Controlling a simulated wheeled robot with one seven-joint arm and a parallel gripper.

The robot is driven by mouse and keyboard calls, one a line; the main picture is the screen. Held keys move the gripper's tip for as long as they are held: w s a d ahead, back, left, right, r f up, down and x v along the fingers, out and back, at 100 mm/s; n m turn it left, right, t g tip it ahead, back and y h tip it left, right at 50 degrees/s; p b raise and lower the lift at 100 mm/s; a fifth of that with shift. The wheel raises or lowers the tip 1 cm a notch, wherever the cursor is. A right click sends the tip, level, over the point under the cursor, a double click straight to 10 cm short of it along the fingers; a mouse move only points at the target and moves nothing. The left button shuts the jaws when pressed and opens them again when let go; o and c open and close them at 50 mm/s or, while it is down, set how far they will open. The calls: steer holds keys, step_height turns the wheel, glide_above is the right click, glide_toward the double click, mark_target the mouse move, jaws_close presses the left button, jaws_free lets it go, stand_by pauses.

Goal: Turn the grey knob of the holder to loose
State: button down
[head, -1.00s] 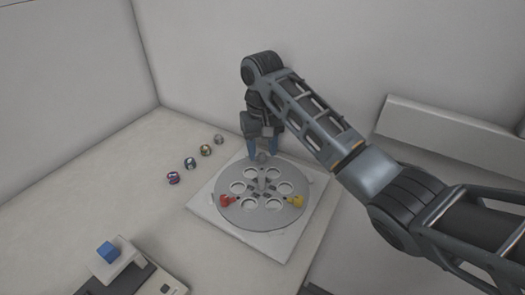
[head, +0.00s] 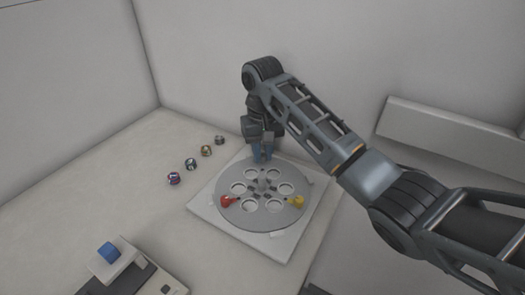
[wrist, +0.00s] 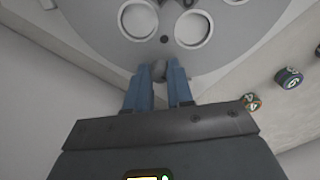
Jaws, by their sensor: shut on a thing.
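The holder is a round grey disc (head: 228,211) with several round holes, on a white square base (head: 283,243). My gripper (head: 262,157) points down at the disc's far edge. In the wrist view its two blue fingers (wrist: 159,76) are shut on the small grey knob (wrist: 159,71), which sits at the disc's rim. In the head view the fingers hide the grey knob. A red knob (head: 228,201) and a yellow knob (head: 297,201) sit on the near left and right of the disc. The knob's exact angle is hard to tell.
Several small round samples (head: 190,163) lie in a row on the table left of the holder. A device with a blue block (head: 108,252) stands at the near left. Walls rise behind the holder, and a pale ledge (head: 450,150) is at the right.

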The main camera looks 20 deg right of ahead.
mark_target(263, 155)
steer(key=shift+r+n+p, duration=0.25)
steer(key=shift+n+p, duration=0.35)
steer(key=shift+p, duration=0.4)
steer(key=shift+f+n+p, duration=0.2)
steer(key=shift+n+p, duration=0.6)
steer(key=shift+n, duration=0.2)
steer(key=c, duration=1)
jaws_free()
step_height(263, 155, up, 8)
steer(key=shift+f, duration=0.1)
